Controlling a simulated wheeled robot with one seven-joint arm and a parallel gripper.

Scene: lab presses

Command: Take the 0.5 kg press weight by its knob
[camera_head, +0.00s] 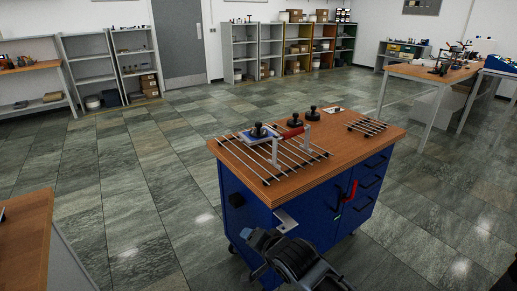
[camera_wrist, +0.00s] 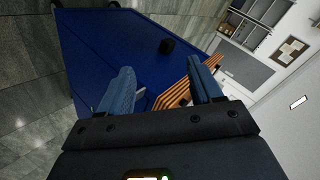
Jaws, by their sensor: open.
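Three black weights with knobs are on the wooden top of a blue cabinet (camera_head: 293,233) in the head view. One weight (camera_head: 258,131) is at a small press on a rack of metal rods. The other two, a middle weight (camera_head: 294,121) and a far weight (camera_head: 312,114), stand behind the rack. I cannot read any mass, so I cannot tell which is 0.5 kg. My gripper (camera_wrist: 160,88) is open and empty in the wrist view, facing the cabinet's blue side. It is low, beside the cabinet and apart from the weights. No weight shows in the wrist view.
A second, smaller rod rack (camera_head: 367,126) is at the right of the top. The cabinet side carries a black box (camera_head: 237,199). Shelves (camera_head: 240,50) line the back wall. Open tiled floor (camera_head: 120,190) lies left of the cabinet.

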